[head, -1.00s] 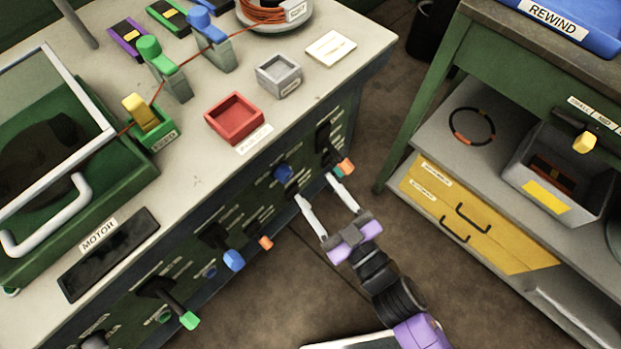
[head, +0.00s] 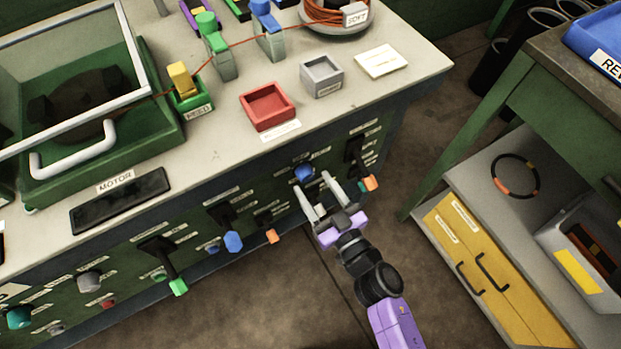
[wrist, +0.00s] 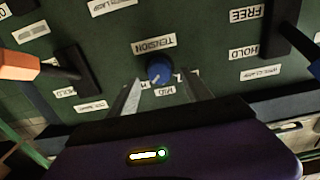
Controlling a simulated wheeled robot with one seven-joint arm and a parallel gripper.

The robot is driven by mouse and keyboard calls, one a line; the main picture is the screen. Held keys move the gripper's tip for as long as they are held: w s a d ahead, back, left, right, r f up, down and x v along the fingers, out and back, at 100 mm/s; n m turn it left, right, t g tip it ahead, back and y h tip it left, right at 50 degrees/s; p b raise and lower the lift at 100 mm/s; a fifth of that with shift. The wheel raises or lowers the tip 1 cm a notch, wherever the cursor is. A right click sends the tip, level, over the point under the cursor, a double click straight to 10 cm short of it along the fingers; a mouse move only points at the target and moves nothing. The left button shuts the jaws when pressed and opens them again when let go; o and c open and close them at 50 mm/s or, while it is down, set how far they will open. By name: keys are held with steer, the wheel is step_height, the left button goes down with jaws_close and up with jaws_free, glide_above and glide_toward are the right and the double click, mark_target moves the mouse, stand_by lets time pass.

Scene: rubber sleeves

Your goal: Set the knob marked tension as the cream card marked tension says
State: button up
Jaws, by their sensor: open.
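The tension knob (head: 304,173) is a small blue round knob on the dark green front panel of the bench. In the wrist view the knob (wrist: 159,72) sits by an upside-down TENSION label (wrist: 153,44), and a MID label (wrist: 166,91) shows on its other side. My gripper (head: 313,183) is open and empty, its fingers pointing at the panel. In the wrist view the knob appears between the fingertips; I cannot tell whether they touch it. A cream card (head: 381,61) lies on the bench top at the back right; its writing is too small to read.
An orange-tipped lever (head: 369,184) is close right of my gripper, and another orange-tipped lever (head: 272,237) is to its left. A red tray (head: 268,104) and a grey box (head: 322,75) stand on the bench. A shelf unit with yellow drawers (head: 470,245) stands right, across open floor.

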mark_target(305, 174)
steer(key=shift+x, duration=1.35)
jaws_close()
